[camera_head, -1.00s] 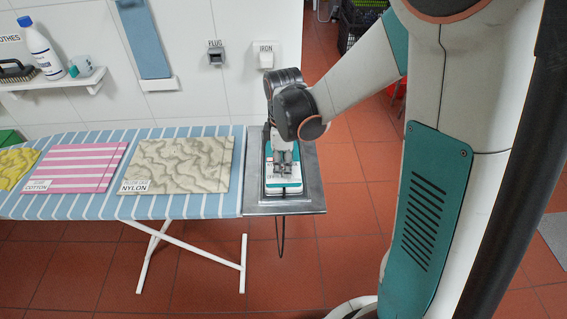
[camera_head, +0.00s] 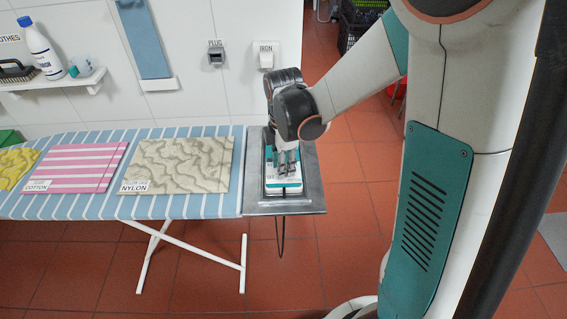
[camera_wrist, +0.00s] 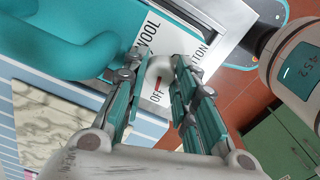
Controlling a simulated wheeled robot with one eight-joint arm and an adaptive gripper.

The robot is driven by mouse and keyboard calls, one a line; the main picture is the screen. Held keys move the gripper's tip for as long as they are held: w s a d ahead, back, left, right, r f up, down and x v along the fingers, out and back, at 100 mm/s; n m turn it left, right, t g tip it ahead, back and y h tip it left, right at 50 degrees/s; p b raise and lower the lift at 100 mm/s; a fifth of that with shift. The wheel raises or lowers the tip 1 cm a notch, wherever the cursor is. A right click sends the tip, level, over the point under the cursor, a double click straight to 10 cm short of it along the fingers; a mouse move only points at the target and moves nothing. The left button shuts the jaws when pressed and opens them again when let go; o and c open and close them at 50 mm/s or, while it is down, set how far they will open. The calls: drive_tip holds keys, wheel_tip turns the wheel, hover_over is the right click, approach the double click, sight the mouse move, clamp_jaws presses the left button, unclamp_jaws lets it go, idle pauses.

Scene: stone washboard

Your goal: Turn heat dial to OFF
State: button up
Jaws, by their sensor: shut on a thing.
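The iron (camera_head: 283,189), white and teal, rests on the metal plate (camera_head: 310,203) at the board's right end. In the wrist view its heat dial (camera_wrist: 160,67) is a small pale round knob on a white face, with a red mark below it towards the printed OFF label (camera_wrist: 156,96). WOOL (camera_wrist: 149,37) is printed on the left, and a partly hidden label ending in TON is on the right. My gripper (camera_wrist: 156,72) is shut on the dial, with one finger on each side. In the head view my gripper (camera_head: 287,158) hides the dial.
The iron's teal handle (camera_wrist: 70,50) is close to the left finger. The striped ironing board (camera_head: 75,206) holds cloths labelled COTTON and NYLON (camera_head: 180,165). PLUG (camera_head: 215,58) and IRON (camera_head: 265,60) fixtures are on the wall behind.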

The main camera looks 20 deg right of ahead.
drive_tip(key=o, duration=0.8)
wheel_tip(320, 180, up, 12)
idle(0.3)
idle(0.4)
drive_tip(key=s+r+m+t, duration=0.4)
drive_tip(key=s+m+t, duration=0.3)
drive_tip(key=s+m, duration=0.8)
drive_tip(key=m, duration=0.2)
drive_tip(key=shift+m, duration=0.3)
